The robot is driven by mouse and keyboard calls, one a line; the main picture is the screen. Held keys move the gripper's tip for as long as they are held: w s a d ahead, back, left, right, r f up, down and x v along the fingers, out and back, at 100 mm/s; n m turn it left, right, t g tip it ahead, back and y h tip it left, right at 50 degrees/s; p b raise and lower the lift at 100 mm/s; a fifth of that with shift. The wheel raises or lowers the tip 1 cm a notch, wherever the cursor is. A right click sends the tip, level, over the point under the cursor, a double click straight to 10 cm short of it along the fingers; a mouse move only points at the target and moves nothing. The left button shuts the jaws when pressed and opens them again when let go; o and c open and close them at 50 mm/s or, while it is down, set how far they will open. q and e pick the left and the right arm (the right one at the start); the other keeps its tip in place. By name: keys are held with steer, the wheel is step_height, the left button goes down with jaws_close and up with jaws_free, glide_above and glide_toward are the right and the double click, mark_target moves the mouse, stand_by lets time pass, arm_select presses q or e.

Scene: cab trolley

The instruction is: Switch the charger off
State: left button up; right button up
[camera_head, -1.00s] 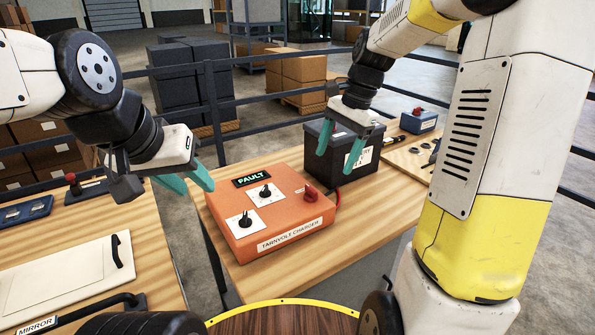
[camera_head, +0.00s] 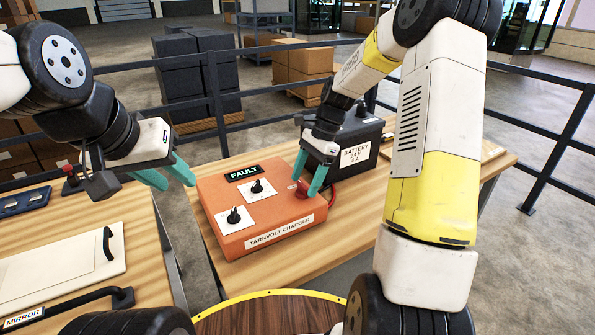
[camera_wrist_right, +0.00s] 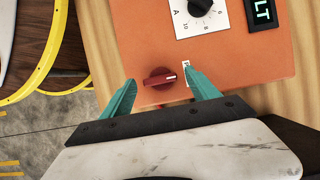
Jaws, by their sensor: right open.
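The orange charger (camera_head: 266,222) sits on the wooden table, with a "TARNVOLT CHARGER" label on its front. Its dark display (camera_head: 244,174) reads "FAULT". Two black knobs on white plates are on its top, one at the back (camera_head: 257,187) and one at the front left (camera_head: 234,215). The red rotary switch (camera_wrist_right: 159,77) shows in the right wrist view between the fingertips of my open right gripper (camera_wrist_right: 158,90); contact cannot be told. In the head view that gripper (camera_head: 311,178) is over the charger's right side, partly hiding the switch. My left gripper (camera_head: 170,174) is open and empty, left of the charger.
A black battery (camera_head: 345,152) stands behind the charger on the right, with a red cable between them. A side table at left holds a pale panel labelled "MIRROR" (camera_head: 60,273). Dark railings (camera_head: 215,95) run behind the tables.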

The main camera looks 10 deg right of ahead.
steer(key=shift+a+f, duration=0.1)
steer(key=shift+f, duration=0.15)
steer(key=shift+c, duration=0.2)
steer(key=c, duration=1.3)
steer(key=shift+c, duration=0.2)
